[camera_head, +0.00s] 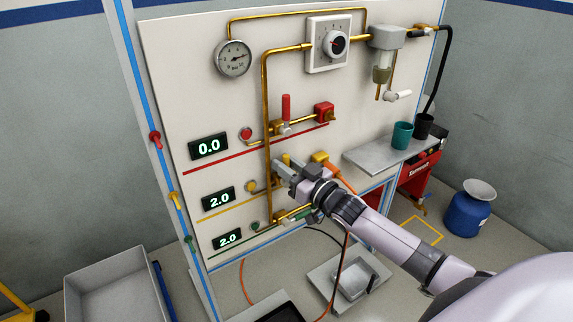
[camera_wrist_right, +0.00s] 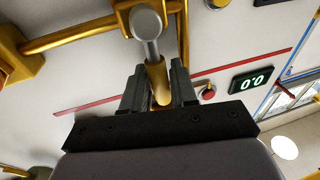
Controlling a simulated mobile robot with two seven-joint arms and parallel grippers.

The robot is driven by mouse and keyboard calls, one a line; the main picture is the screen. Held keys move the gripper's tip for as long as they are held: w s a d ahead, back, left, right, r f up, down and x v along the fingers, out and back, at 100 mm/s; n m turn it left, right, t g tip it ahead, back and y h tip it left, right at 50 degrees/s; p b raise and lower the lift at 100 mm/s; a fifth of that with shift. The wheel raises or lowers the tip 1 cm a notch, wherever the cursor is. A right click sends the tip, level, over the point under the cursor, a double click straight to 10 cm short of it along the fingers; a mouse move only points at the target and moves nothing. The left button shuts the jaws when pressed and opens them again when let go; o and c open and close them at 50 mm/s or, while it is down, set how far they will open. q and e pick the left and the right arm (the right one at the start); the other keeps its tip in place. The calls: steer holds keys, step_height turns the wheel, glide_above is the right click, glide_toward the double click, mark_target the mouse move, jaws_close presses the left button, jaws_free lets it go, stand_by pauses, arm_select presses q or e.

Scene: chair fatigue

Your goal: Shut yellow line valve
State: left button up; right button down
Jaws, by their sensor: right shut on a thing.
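The yellow line valve's handle (camera_head: 286,158) is on the panel, in the middle row, with its upper end showing above my gripper. My right gripper (camera_head: 284,172) is at this valve and hides most of its body. In the right wrist view, the yellow handle (camera_wrist_right: 160,84) lies between the two fingers of my right gripper (camera_wrist_right: 157,78), which is shut on it. A grey round-ended stem (camera_wrist_right: 148,28) joins the handle. The yellow line's display (camera_head: 218,199) reads 2.0. My left gripper is not in view.
Above is the red valve handle (camera_head: 286,107), upright, with its display (camera_head: 208,147) at 0.0. Below, the green line's display (camera_head: 227,239) reads 2.0. A grey shelf (camera_head: 372,159) with cups stands out from the panel at right. A grey tray (camera_head: 330,276) lies below.

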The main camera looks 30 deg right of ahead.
steer(key=c, duration=1)
jaws_free()
steer(key=v, duration=0.7)
steer(key=shift+s+f, duration=0.1)
steer(key=s+a+f+g+h, duration=0.1)
steer(key=s+a+f+g, duration=0.1)
steer(key=s+a+f, duration=0.2)
steer(key=s+a+f+g+h+p, duration=0.1)
steer(key=s+a+f+g, duration=0.2)
steer(key=s+f, duration=0.5)
steer(key=s+a+f+m+g+h, duration=0.1)
steer(key=s+a+f+g, duration=0.2)
steer(key=s, duration=0.9)
step_height(320, 180, down, 3)
steer(key=shift+a+f+p, duration=0.25)
steer(key=shift+a+p, duration=0.1)
steer(key=shift+a, duration=0.6)
